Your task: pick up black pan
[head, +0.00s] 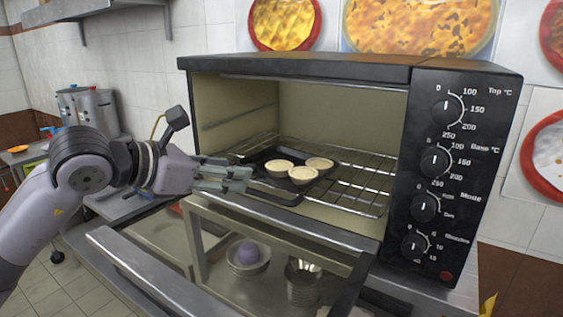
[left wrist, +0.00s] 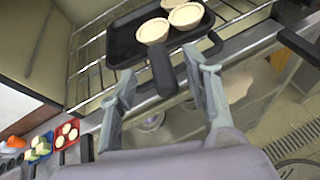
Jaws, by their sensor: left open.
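The black pan (head: 258,161) lies on the wire rack inside the open oven, with three pale tart shells (head: 303,174) in it. My left gripper (head: 247,178) is open at the front left of the pan, at the oven mouth. In the left wrist view, the pan (left wrist: 124,42) is ahead, and its black handle (left wrist: 164,74) points back toward the gripper. The open fingers of the left gripper (left wrist: 160,72) stand on either side of the handle, with gaps visible. The right gripper is not in view.
The oven door (head: 145,275) is folded down in front, its glass showing bowls below. The oven's side walls and black control panel (head: 445,180) flank the opening. Metal pots (head: 90,110) stand at the far left. A red tray (left wrist: 67,142) with tarts is at lower left in the wrist view.

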